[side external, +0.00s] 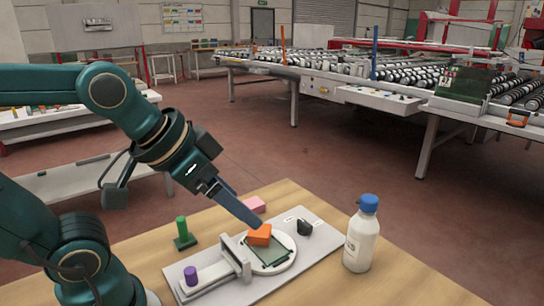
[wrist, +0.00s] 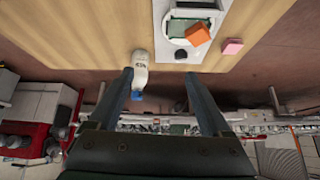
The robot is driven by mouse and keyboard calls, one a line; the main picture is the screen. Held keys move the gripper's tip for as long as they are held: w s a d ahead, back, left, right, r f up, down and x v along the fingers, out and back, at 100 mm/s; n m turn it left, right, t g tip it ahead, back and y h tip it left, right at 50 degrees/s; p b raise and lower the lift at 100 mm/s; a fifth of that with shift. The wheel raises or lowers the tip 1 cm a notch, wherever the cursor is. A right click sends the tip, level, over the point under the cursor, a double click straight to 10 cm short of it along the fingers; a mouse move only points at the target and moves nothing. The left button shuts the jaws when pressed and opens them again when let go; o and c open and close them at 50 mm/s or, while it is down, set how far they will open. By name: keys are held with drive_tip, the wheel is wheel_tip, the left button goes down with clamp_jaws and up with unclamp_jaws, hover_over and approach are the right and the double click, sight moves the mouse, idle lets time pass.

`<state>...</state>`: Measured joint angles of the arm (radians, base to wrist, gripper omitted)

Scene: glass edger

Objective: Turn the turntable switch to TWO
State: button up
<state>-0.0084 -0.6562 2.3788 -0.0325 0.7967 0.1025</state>
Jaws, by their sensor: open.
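The turntable switch is a black knob (side external: 304,227) at the right end of the grey base plate (side external: 325,238), between two small white labels too small to read. I cannot tell which label it points to. In the wrist view the knob (wrist: 180,54) shows beyond my fingertips, within the gap between them. The white round turntable (side external: 289,262) carries a green glass pane (side external: 268,252) and an orange block (side external: 260,236). My gripper (side external: 258,224) is open and empty; in the wrist view its fingers (wrist: 160,74) stand wide apart. In the side view the fingertips overlap the orange block.
A white bottle with a blue cap (side external: 362,235) stands right of the plate. A pink block (side external: 255,204) lies behind it. A green peg (side external: 182,230) stands at left, and a purple knob (side external: 190,275) tops the slide at the plate's left end. The table's front right is clear.

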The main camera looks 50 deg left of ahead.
drive_tip(key=w+r, duration=0.1)
drive_tip(key=w, duration=0.4)
drive_tip(key=n+g, duration=0.1)
drive_tip(key=g, duration=0.2)
hover_over(304, 222)
drive_tip(key=s, duration=0.2)
wheel_tip(304, 222, down, 14)
drive_tip(key=shift+s+d+r, duration=0.1)
drive_tip(key=shift+s+r, duration=0.05)
drive_tip(key=shift+r, duration=0.05)
drive_tip(key=shift+x, duration=2.5)
clamp_jaws()
